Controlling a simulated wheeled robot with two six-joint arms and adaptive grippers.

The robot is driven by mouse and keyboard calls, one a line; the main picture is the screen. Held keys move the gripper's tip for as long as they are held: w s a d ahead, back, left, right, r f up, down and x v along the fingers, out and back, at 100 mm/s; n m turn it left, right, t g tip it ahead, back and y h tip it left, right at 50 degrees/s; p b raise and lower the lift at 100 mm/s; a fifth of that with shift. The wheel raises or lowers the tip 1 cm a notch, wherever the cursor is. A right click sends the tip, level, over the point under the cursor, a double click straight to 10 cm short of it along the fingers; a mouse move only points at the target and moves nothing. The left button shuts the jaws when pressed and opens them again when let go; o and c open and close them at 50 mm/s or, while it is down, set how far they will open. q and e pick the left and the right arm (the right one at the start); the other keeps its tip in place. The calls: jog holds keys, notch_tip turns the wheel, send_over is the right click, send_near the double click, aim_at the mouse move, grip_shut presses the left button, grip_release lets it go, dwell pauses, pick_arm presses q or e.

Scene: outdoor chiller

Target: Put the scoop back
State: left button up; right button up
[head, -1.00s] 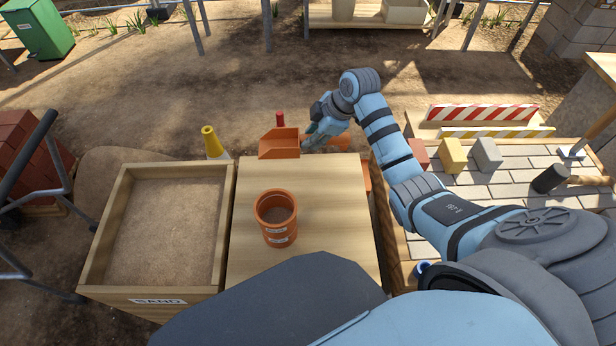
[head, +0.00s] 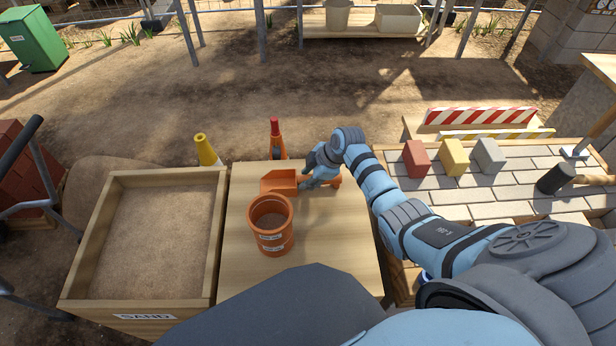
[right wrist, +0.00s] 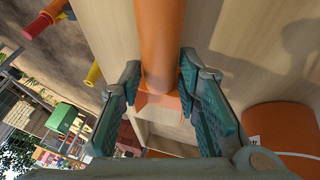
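The orange scoop (head: 280,182) is over the far part of the wooden table (head: 325,235), its open pan to the left and its handle to the right. My right gripper (head: 312,176) is at the scoop, just right of its pan. In the right wrist view the fingers (right wrist: 160,85) are close on both sides of the orange handle (right wrist: 162,40) and look shut on it. I cannot tell whether the scoop touches the tabletop. My left gripper is not in view.
An orange bucket (head: 270,224) stands nearer on the table. A sand box (head: 218,240) adjoins it on the left. A red-topped orange object (head: 276,140) and a yellow cone (head: 204,148) are beyond. Paving with three coloured blocks (head: 453,157) is right. The table's front right is clear.

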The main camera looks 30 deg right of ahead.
jog(key=shift+o, duration=0.7)
jog(key=shift+r, duration=0.25)
jog(key=p+v, duration=0.5)
jog(key=v, duration=0.6)
jog(key=shift+s+r, duration=0.15)
jog(key=shift+r, duration=0.15)
